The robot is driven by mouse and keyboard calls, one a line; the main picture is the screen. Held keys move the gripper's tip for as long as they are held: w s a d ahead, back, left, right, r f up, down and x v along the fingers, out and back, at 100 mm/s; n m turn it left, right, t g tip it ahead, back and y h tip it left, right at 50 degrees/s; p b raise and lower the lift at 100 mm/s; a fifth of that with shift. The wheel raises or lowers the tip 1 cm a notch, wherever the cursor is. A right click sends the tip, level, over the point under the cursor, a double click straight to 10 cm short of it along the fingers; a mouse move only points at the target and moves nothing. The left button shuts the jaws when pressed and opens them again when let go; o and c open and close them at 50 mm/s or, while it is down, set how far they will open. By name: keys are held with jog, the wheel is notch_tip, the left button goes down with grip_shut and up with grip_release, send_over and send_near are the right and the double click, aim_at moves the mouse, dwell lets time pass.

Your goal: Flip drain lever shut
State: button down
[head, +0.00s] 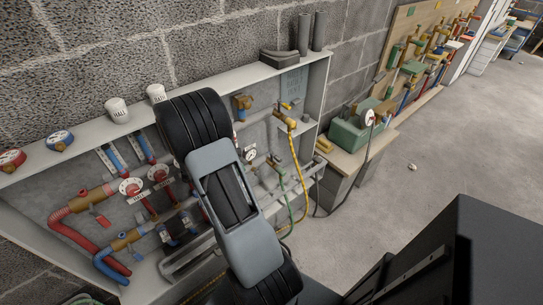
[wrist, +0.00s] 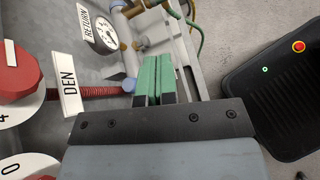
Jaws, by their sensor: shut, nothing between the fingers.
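A brass valve (head: 287,121) with a yellow handle and a yellow hose is on the right of the wall panel in the head view. A second fitting with a green hose (head: 281,172) sits lower. I cannot tell for sure which carries the drain lever. In the wrist view, my gripper (wrist: 158,78) has its green fingers together with nothing between them. Just beyond its tips are a grey vertical pipe (wrist: 131,58) and a brass fitting (wrist: 134,9). A green hose (wrist: 188,18) runs at the top. In the head view my arm hides the gripper.
A gauge marked RETURN (wrist: 103,30) is left of the fingers. White cups (head: 117,110) stand on the panel's top shelf. A green box (head: 355,135) sits on a bench at right. The floor (head: 430,150) is mostly clear.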

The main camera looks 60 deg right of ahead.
jog(key=shift+d+f+n+h+p, duration=0.25)
jog(key=shift+d+f+n+h, duration=0.1)
jog(key=shift+d+f+n, duration=0.45)
jog(key=shift+d+f+n+h+p, duration=0.2)
jog(key=shift+d+f+n+h, duration=0.25)
jog(key=shift+d+n, duration=0.5)
jog(key=shift+d+f, duration=0.1)
jog(key=shift+d, duration=0.05)
send_near(278, 159)
jog(key=s+d+f, duration=0.1)
jog(key=d+f, duration=0.3)
jog(key=shift+s+d+f, duration=0.1)
jog(key=shift+s+d, duration=0.15)
jog(key=shift+d, duration=0.4)
jog(key=shift+w+f+b, duration=0.1)
jog(key=shift+b, duration=0.35)
